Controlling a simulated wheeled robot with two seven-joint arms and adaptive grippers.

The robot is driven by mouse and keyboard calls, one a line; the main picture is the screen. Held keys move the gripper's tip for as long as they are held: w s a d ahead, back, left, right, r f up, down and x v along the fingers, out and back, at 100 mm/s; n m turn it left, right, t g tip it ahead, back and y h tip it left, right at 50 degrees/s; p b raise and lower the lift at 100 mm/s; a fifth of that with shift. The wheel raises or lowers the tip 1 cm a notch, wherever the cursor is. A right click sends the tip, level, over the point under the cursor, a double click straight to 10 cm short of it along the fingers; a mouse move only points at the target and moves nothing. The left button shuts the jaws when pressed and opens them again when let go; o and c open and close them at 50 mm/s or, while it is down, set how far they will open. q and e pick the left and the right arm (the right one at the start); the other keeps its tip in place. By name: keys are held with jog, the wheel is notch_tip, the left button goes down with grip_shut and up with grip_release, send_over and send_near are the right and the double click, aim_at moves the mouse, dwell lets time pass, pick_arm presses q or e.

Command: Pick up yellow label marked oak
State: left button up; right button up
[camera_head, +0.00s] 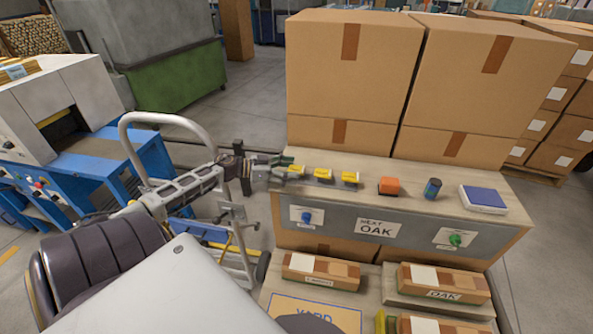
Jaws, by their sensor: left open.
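Three small yellow labels lie in a row on the wooden bench top: a left one (296,170), a middle one (324,175) and a right one (350,178). Their lettering is too small to read, so I cannot tell which is marked oak. My left gripper (286,168) is open at the left end of the bench, its fingers pointing right at the leftmost label. I cannot tell whether they touch it. A sign (376,229) on the bench front reads NEXT OAK. My right gripper is not in view.
On the bench, right of the labels, are an orange block (389,186), a dark blue can (432,189) and a blue-topped pad (483,198). Large cartons (352,80) stand close behind. A hand truck (180,185) is left. Packages, one marked OAK (443,294), lie below in front.

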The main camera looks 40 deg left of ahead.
pick_arm(q)
jog(key=shift+w+d, duration=0.3)
jog(key=shift+w, duration=0.1)
jog(key=shift+c, duration=0.4)
jog(key=c, duration=0.9)
